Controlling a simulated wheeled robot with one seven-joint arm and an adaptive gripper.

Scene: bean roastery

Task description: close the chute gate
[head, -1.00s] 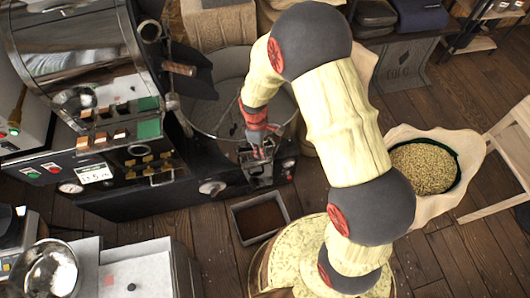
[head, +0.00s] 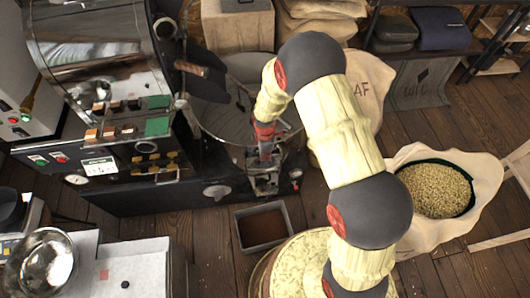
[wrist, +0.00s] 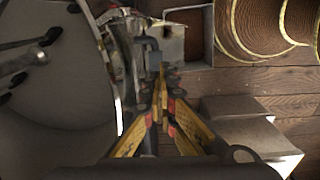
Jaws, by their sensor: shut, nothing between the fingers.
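The chute gate (head: 264,184) is a small dark metal assembly on the front of the roaster's round cooling tray (head: 222,122). My gripper (head: 265,156) points down just above and behind it in the head view and hides part of it. In the wrist view, the shut yellow-and-black fingers (wrist: 162,88) hold nothing. Their tips lie in front of a grey metal bracket at the chute (wrist: 151,50). I cannot tell whether they touch it, or how far the gate stands open.
A bin (head: 263,226) with brown contents stands on the floor before the chute. A sack of pale beans (head: 437,190) stands at the right. The roaster's control panel (head: 100,165) is at the left. Wooden floor shows between the bin and the left counter.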

